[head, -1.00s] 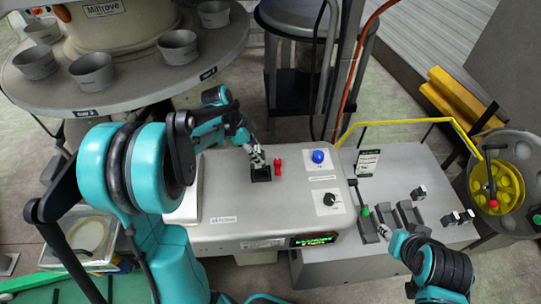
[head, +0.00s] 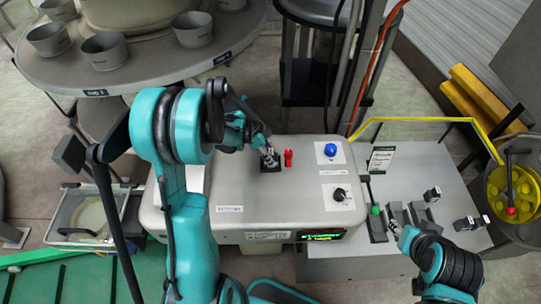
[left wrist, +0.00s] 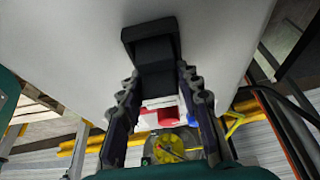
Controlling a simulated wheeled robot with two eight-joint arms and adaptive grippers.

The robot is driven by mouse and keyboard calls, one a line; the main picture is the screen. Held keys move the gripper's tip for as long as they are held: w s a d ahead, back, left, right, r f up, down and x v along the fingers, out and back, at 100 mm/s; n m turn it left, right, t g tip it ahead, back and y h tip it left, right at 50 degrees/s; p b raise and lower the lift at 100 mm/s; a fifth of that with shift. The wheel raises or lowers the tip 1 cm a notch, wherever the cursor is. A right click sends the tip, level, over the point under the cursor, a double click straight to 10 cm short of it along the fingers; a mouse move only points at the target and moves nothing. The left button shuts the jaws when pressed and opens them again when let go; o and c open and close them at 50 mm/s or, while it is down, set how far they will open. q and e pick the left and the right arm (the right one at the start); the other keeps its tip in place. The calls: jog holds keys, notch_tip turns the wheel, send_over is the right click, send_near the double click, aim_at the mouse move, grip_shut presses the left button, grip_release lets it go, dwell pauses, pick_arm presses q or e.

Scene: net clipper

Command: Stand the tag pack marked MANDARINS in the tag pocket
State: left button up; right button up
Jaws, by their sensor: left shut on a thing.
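My left gripper (head: 268,154) is at the black holder (head: 270,164) on top of the pale machine. In the left wrist view its two fingers (left wrist: 155,90) are shut on a dark block (left wrist: 156,82), with a black box-like piece (left wrist: 150,40) just beyond it. I cannot read any MANDARINS marking, and the fingers hide the block's sides. I cannot tell how deep the block sits in the holder. My right gripper (head: 394,230) is by the grey slots of the right-hand station, and its jaws are too small to read.
A red piece (head: 288,157) stands just right of the holder. A blue button (head: 331,151) and a black knob (head: 340,194) are farther right. The station at the right has a green knob (head: 375,210) and a yellow rail (head: 420,120). A turntable with grey cups (head: 103,50) is at upper left.

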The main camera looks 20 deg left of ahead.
pick_arm(q)
jog(key=shift+f, duration=0.1)
jog(key=o, duration=1.2)
